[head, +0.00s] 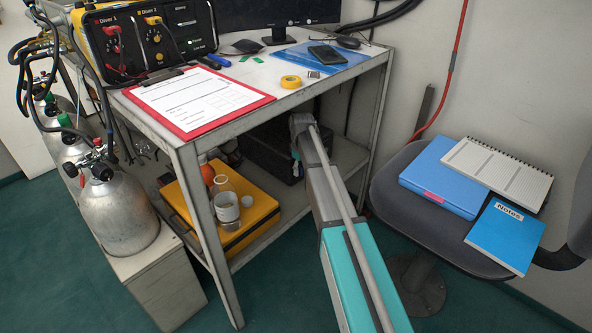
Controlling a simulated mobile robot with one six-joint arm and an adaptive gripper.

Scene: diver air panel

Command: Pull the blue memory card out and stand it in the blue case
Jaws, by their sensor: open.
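I cannot make out a blue memory card in the head view. I cannot tell which blue thing is the blue case; a flat blue box (437,180) with a pink label lies on the chair seat. Small blue items (218,60) lie at the back of the table, behind the clipboard, too small to identify. My teal and grey arm rises from the bottom of the view to the table's right side, in front of the lower shelf.
A metal table (290,103) holds a red clipboard (196,98), yellow tape (290,82), a blue folder (312,59) with a phone and a diver panel (150,38). Below is a yellow case (262,212). Gas cylinders (118,213) stand left; a chair (405,208) stands right.

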